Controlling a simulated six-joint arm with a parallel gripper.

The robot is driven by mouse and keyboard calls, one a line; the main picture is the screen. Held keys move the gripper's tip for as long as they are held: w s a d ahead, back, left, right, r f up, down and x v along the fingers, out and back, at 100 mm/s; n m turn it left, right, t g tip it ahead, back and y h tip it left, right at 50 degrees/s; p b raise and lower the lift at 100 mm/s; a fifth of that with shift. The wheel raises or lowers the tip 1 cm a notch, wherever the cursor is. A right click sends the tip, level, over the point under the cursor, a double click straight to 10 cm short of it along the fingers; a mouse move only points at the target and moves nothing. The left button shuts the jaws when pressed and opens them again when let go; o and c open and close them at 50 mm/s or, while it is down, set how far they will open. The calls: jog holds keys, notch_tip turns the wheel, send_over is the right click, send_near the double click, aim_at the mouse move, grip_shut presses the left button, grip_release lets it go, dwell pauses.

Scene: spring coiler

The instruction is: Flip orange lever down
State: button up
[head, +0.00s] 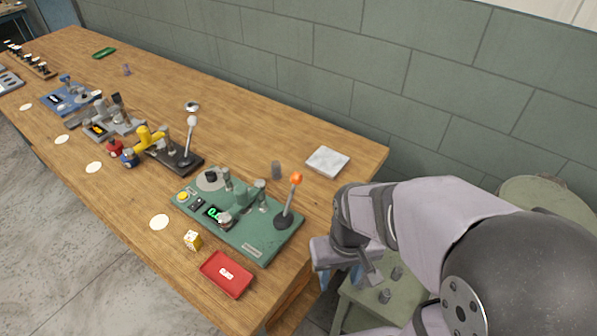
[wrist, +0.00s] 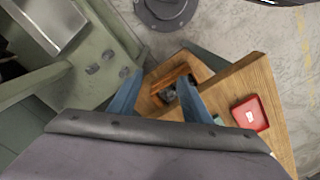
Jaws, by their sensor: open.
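I cannot make out the lever in the wrist view.
A red tray (head: 227,290) and a yellow-and-white cube (head: 192,240) sit before the machine. A white tile (head: 327,161) lies behind it. Another machine with a white-knobbed lever (head: 192,122) stands to its left. A green stand (head: 352,304) is near my gripper.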

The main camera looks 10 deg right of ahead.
jog(key=shift+w+r, duration=0.1)
jog(key=shift+w, duration=0.05)
jog(key=c, duration=1)
jog(key=shift+w+r, duration=0.15)
jog(key=shift+w, duration=0.15)
grip_shut()
jog(key=w+r+m+p, duration=0.1)
jog(key=w+r, duration=0.4)
jog(key=w, duration=0.5)
jog(key=w+r+m+p, duration=0.2)
jog(key=w+r+m, duration=0.1)
jog(key=w, duration=0.7)
jog(key=w+r+m+p, duration=0.1)
jog(key=w+r+m, duration=0.2)
jog(key=w+r, duration=0.3)
jog(key=w, duration=0.4)
jog(key=shift+a+r+t+y, duration=0.2)
jog(key=shift+r+t+y, duration=0.1)
